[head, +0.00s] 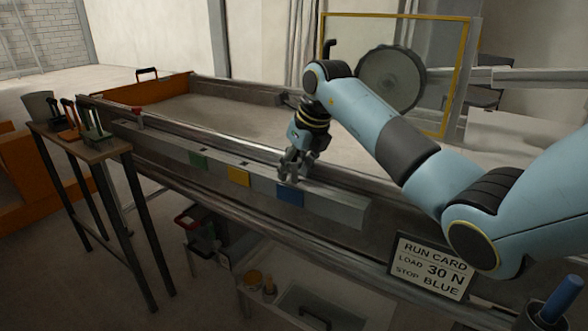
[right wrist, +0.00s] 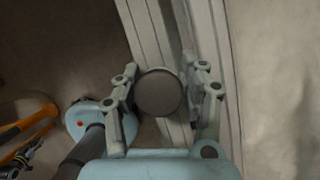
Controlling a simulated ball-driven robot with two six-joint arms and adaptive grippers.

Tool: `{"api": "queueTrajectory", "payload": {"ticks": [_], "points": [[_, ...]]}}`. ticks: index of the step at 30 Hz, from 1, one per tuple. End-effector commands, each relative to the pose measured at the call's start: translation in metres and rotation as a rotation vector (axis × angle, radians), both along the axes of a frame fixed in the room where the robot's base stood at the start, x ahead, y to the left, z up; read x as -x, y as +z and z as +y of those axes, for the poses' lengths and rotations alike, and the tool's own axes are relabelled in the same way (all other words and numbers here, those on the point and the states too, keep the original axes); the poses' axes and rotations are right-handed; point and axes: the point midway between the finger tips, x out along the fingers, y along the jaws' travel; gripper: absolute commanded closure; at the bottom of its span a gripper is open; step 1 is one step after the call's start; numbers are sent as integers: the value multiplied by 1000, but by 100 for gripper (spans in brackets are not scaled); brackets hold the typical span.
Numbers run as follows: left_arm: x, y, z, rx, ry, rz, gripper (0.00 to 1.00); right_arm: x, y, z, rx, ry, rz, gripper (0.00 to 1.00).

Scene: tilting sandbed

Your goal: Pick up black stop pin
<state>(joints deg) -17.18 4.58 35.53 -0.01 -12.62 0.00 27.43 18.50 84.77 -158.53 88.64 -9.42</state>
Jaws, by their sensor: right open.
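My right gripper (head: 290,178) is over the grey rail (head: 335,208) of the sandbed, by the blue patch (head: 290,194). In the right wrist view its two fingers (right wrist: 160,88) are spread on either side of a dark round top, which looks like the black stop pin (right wrist: 158,93) seen from above. I cannot tell whether a finger touches it. In the head view I cannot make out the pin; the gripper covers that spot. My left gripper is not in view.
Green (head: 198,160) and yellow (head: 238,176) patches mark the rail further left. A run card (head: 431,267) reads load 30 N, stop blue. A side table (head: 85,146) with small tools stands at the left. A blue-topped cylinder (head: 560,298) is at the lower right.

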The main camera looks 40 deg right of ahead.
Motion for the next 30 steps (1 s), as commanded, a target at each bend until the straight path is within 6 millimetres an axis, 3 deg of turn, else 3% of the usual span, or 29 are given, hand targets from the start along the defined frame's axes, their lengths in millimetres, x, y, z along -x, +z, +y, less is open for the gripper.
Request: {"api": "queueTrajectory", "payload": {"ticks": [4,13,25,30], "points": [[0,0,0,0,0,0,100,0,1,0,0,0,-1,60],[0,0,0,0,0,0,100,0,1,0,0,0,-1,99],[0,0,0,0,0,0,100,0,2,0,0,0,-2,100],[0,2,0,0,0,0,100,-1,21,0,0,0,-5,100]]}}
